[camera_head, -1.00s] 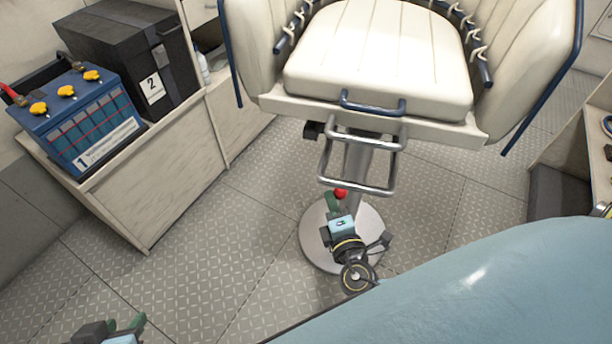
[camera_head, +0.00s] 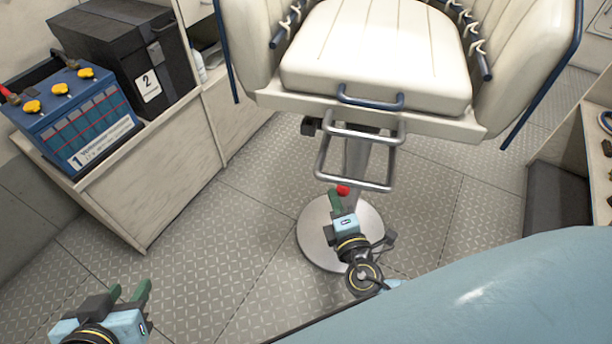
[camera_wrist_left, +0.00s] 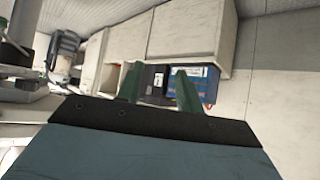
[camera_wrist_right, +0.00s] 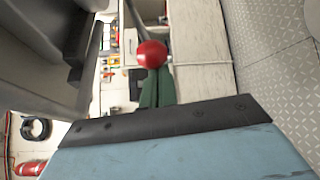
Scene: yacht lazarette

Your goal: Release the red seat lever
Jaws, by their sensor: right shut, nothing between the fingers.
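The red ball knob of the seat lever (camera_head: 342,190) shows beside the pedestal under the cream seat (camera_head: 375,55). It looms close in the right wrist view (camera_wrist_right: 151,54), with a thin grey rod beyond it. My right gripper (camera_head: 335,196) is just left of and below the knob. Its green fingers (camera_wrist_right: 157,88) are shut and empty, with their tips at the ball; I cannot tell whether they touch. My left gripper (camera_head: 130,292) is open and empty above the floor at lower left, far from the lever. Its fingers (camera_wrist_left: 158,88) stand apart in the left wrist view.
A metal footrest loop (camera_head: 358,160) hangs above my right gripper, in front of the pedestal. The round base plate (camera_head: 312,235) lies below. A blue battery (camera_head: 75,115) and black box (camera_head: 120,45) sit in a locker at left. The floor between is clear.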

